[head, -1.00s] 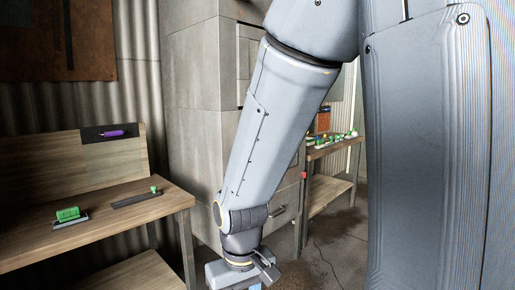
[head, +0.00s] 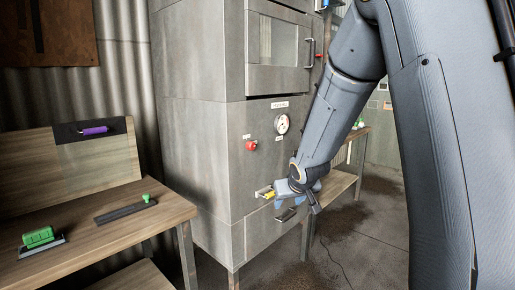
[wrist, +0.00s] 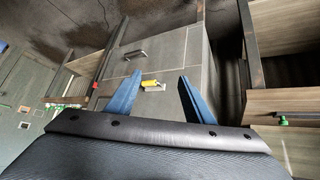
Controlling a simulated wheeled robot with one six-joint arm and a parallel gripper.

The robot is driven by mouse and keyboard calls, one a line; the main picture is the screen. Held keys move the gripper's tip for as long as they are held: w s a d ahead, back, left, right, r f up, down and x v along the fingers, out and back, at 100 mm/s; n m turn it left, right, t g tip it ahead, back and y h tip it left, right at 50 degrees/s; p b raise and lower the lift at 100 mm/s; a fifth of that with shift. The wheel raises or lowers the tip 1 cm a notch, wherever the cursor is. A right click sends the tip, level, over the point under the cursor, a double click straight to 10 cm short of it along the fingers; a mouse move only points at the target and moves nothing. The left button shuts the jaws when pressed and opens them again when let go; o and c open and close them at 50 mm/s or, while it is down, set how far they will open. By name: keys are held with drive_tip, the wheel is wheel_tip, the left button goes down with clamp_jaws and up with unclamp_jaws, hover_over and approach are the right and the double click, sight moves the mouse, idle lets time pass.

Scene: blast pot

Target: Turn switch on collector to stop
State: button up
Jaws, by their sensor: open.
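The tall grey metal cabinet (head: 195,130), apparently the collector, stands in the middle of the head view. Its front carries a round white gauge (head: 282,124), a red knob (head: 251,146) and, lower, a yellow-handled part (head: 268,194) on a metal mount. I cannot tell for sure which is the switch, nor its setting. My gripper (head: 286,190) is open and empty in front of the cabinet, just right of the yellow part. In the wrist view the yellow part (wrist: 150,83) shows between the blue fingertips of my gripper (wrist: 156,82), apparently beyond them.
A wooden bench (head: 170,212) with a green-handled tool (head: 38,238) and a flat dark tool (head: 125,209) stands at left. A purple-handled tool (head: 95,130) is on its backboard. Another bench (head: 342,182) stands behind my arm. A drawer handle (wrist: 135,54) is on the cabinet.

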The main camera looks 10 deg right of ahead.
drive_tip(key=w+d+r+n+t+y, duration=0.1)
drive_tip(key=w+r+t, duration=0.1)
drive_tip(key=w, duration=0.5)
drive_tip(key=w+r+t+y, duration=0.1)
drive_tip(key=w+r+t, duration=0.15)
drive_tip(key=w, duration=0.45)
drive_tip(key=n+t+y, duration=0.2)
drive_tip(key=n+y, duration=0.4)
drive_tip(key=y, duration=0.3)
approach(253, 147)
drive_tip(key=w, duration=0.2)
drive_tip(key=shift+s+a+p+x, duration=0.15)
drive_tip(key=shift+p+x, duration=0.1)
drive_tip(key=shift+x, duration=1)
drive_tip(key=shift+s+a+p+x, duration=0.1)
drive_tip(key=shift+p+x, duration=0.2)
drive_tip(key=shift+x, duration=1)
drive_tip(key=shift+a+p+x, duration=0.15)
drive_tip(key=shift+p+x, duration=0.1)
drive_tip(key=shift+x, duration=1)
drive_tip(key=c, duration=1.1)
drive_tip(key=shift+o, duration=0.3)
